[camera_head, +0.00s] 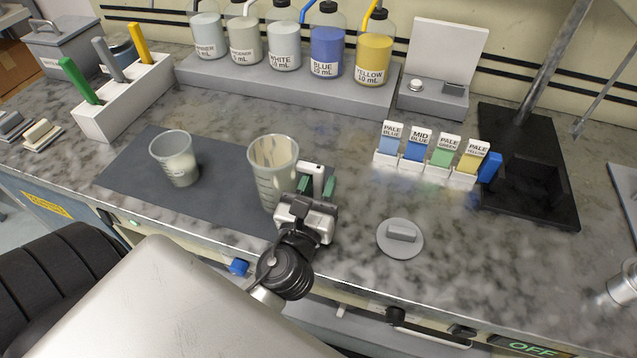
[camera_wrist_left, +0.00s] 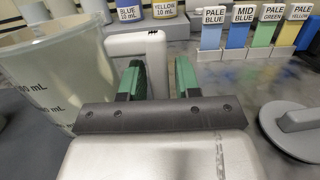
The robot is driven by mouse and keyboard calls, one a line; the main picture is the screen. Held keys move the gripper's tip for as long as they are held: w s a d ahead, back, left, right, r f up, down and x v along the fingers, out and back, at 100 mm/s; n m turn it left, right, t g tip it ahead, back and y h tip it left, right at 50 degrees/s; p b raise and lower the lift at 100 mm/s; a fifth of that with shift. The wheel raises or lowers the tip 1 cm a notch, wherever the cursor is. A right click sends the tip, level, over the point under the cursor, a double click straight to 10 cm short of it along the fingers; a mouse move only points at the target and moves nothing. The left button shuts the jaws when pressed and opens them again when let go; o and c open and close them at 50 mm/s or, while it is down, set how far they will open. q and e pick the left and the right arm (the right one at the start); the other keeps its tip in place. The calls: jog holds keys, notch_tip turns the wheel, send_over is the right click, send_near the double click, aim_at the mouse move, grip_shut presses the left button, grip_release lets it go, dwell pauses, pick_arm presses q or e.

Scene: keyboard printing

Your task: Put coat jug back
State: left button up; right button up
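A large translucent jug (camera_head: 272,165) with measuring marks stands upright at the right end of the dark grey mat (camera_head: 218,208). It also shows at the left of the left wrist view (camera_wrist_left: 45,85). A pale handle (camera_head: 312,168) is on its right side; it also shows in the left wrist view (camera_wrist_left: 150,47). My left gripper (camera_head: 317,187) is at the handle, its green-padded fingers apart, one on each side of the handle's upright part. A gap shows beside the right finger in the left wrist view (camera_wrist_left: 159,80). My right gripper is not in view.
A smaller translucent cup (camera_head: 175,160) stands left on the mat. A round grey lid (camera_head: 400,238) lies to the right. Labelled colour blocks (camera_head: 430,158) stand behind it. Bottles line a grey shelf (camera_head: 290,82) at the back. Bare counter lies between mat and shelf.

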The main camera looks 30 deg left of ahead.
pick_arm(q)
jog(key=shift+o, duration=0.7)
jog(key=shift+r, duration=0.15)
jog(key=b+v, duration=0.1)
jog(key=v, duration=0.2)
jog(key=b+v, duration=0.3)
jog(key=v, duration=0.2)
jog(key=shift+s+f, duration=0.3)
jog(key=shift+f, duration=0.15)
jog(key=shift+s+d+r, duration=0.1)
jog(key=shift+s+d, duration=0.05)
jog(key=shift+s, duration=0.4)
jog(key=shift+s+d+r, duration=0.1)
jog(key=shift+s+d, duration=0.05)
jog(key=shift+s, duration=0.35)
jog(key=shift+s+d, duration=0.15)
jog(key=shift+s, duration=0.45)
jog(key=shift+f, duration=0.2)
